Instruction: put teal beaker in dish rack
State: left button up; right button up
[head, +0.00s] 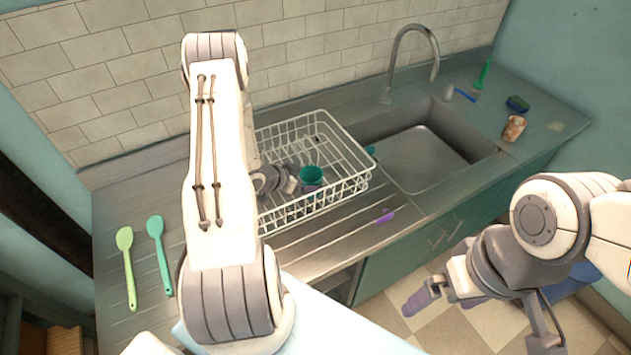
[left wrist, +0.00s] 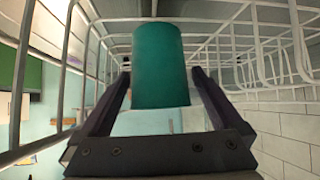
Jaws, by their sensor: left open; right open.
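My left gripper (head: 303,183) reaches down into the rack at the beaker. In the left wrist view the beaker (left wrist: 162,65) is between the two spread fingers of my left gripper (left wrist: 160,85), with a visible gap on each side. The rack's wires (left wrist: 240,40) surround them. Whether the beaker touches the rack floor is hard to tell. My right gripper (head: 482,318) is open and empty, in front of the counter and above the floor.
The sink (head: 425,160) with its faucet (head: 410,55) is right of the rack. A purple item (head: 385,216) lies near the counter's front edge. Two spatulas, light green (head: 128,265) and teal (head: 160,255), lie at left.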

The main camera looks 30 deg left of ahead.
pick_arm(q)
jog(key=b+v, duration=0.1)
jog(key=v, duration=0.8)
jog(key=shift+s+r, duration=0.2)
jog(key=shift+s, duration=0.1)
jog(key=shift+a, duration=0.1)
jog(key=p+x, duration=0.1)
jog(key=x, duration=1.1)
jog(key=shift+w+f, duration=0.1)
jog(key=shift+f, duration=0.25)
notch_tip(320, 180, up, 2)
jog(key=shift+r, duration=0.8)
